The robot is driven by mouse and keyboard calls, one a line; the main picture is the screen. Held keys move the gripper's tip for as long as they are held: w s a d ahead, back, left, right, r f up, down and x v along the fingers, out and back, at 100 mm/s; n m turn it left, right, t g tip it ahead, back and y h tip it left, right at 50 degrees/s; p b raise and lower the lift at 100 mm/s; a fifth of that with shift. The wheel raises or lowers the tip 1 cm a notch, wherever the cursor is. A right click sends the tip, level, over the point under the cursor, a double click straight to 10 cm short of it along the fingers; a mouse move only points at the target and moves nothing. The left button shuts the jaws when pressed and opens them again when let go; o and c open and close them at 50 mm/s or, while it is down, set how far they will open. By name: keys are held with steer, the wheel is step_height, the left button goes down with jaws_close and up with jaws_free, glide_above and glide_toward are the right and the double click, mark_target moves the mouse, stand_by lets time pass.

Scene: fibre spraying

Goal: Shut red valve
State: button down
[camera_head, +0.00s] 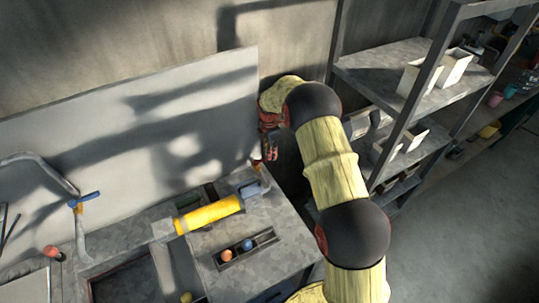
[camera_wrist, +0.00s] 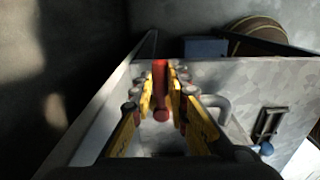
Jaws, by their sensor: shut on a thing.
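The red valve (camera_wrist: 160,82) shows in the wrist view as an upright red handle with a rounded red end towards me. My gripper (camera_wrist: 160,100) has its yellow fingers on both sides of the handle and is shut on it. The valve's body and pipe are hidden behind the fingers. In the head view my gripper (camera_head: 268,142) is at the far right end of the bench, beside the edge of the upright panel. There the valve cannot be told apart clearly from the gripper.
A tap with a blue handle (camera_head: 85,198) is at left. A tall panel (camera_head: 120,130) stands behind. Metal shelves (camera_head: 400,68) with boxes are at right.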

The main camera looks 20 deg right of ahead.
steer(key=shift+w, duration=0.15)
steer(key=c, duration=1.8)
jaws_free()
steer(key=shift+o, duration=0.4)
step_height(320, 180, up, 12)
